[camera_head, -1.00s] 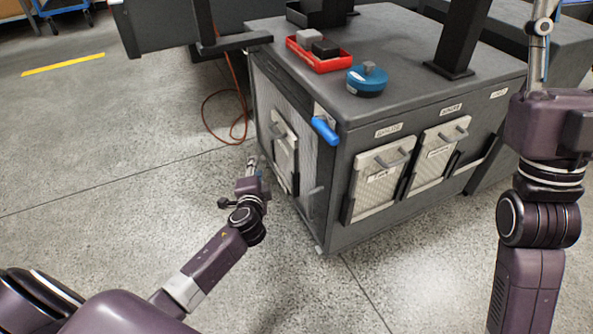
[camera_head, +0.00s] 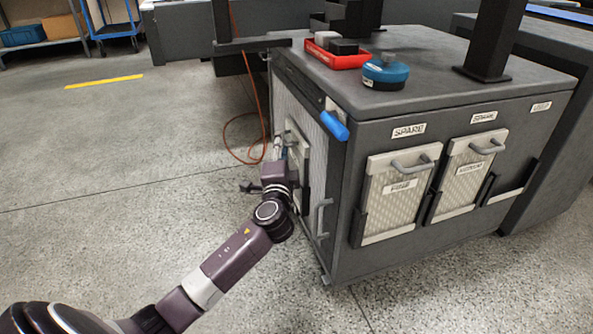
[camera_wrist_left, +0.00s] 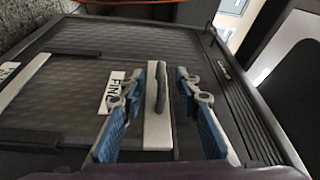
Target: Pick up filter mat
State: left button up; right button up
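A filter mat (camera_head: 300,165) with a pale frame and handle sits in the left side face of the grey machine cabinet (camera_head: 345,215). In the left wrist view its pale strip (camera_wrist_left: 158,130) carries a dark handle and lies beside a FINE label. My left gripper (camera_head: 279,147) is at this mat. In the left wrist view the left gripper (camera_wrist_left: 163,80) is open, its blue-padded fingers on either side of the handle and apart from it. More mats with handles, one (camera_head: 398,195) and another (camera_head: 466,175), sit in holders under SPARE labels on the front face. My right gripper is out of view.
A blue handle (camera_head: 334,126) sticks out at the cabinet's corner. A red tray (camera_head: 335,60) and a blue round container (camera_head: 385,73) stand on top. An orange cable (camera_head: 232,145) hangs to the floor behind my left arm. The floor at left is clear.

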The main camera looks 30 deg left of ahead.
pick_arm(q)
jog(key=b+x, duration=0.2)
jog(key=x, duration=0.1)
jog(key=shift+w+f, duration=0.1)
jog(key=shift+w, duration=0.1)
jog(key=shift+w+a, duration=0.15)
jog(key=shift+w, duration=0.05)
grip_shut()
